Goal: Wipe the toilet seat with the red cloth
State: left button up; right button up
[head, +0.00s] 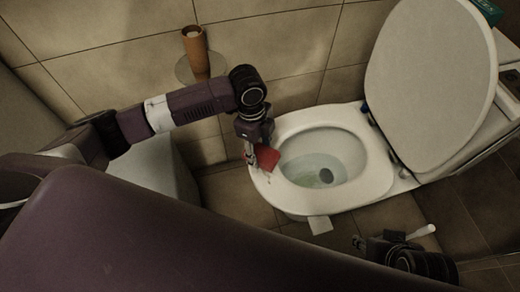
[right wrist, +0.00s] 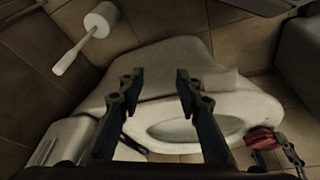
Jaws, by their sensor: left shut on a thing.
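The white toilet seat (head: 378,170) lies down on the bowl, and its lid (head: 432,75) stands raised. My left gripper (head: 252,160) is at the left front of the seat, shut on the red cloth (head: 267,161). The cloth hangs at the seat's rim; I cannot tell if it touches. The cloth also shows in the right wrist view (right wrist: 262,139), beside the seat. My right gripper (head: 362,243) is low at the right of the toilet. In the right wrist view its fingers (right wrist: 158,80) are spread apart with nothing between them, the toilet beyond them.
A toilet brush with a white handle and holder (right wrist: 97,22) stands on the floor beside the toilet. A green box (head: 487,10) sits on the cistern. A small white piece (head: 320,225) lies by the toilet base.

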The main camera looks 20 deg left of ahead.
pick_arm(q)
jog(key=shift+f, duration=0.3)
pick_arm(e)
jog(key=shift+w+a+r, duration=0.1)
jog(key=shift+w, duration=0.25)
pick_arm(q)
jog(key=shift+f, duration=0.25)
pick_arm(e)
jog(key=shift+w+a+r+t, duration=0.1)
jog(key=shift+w+t, duration=0.2)
jog(key=shift+w, duration=0.15)
pick_arm(q)
jog(key=shift+f, duration=0.1)
pick_arm(e)
jog(key=shift+w+r, duration=0.1)
jog(key=shift+w, duration=0.1)
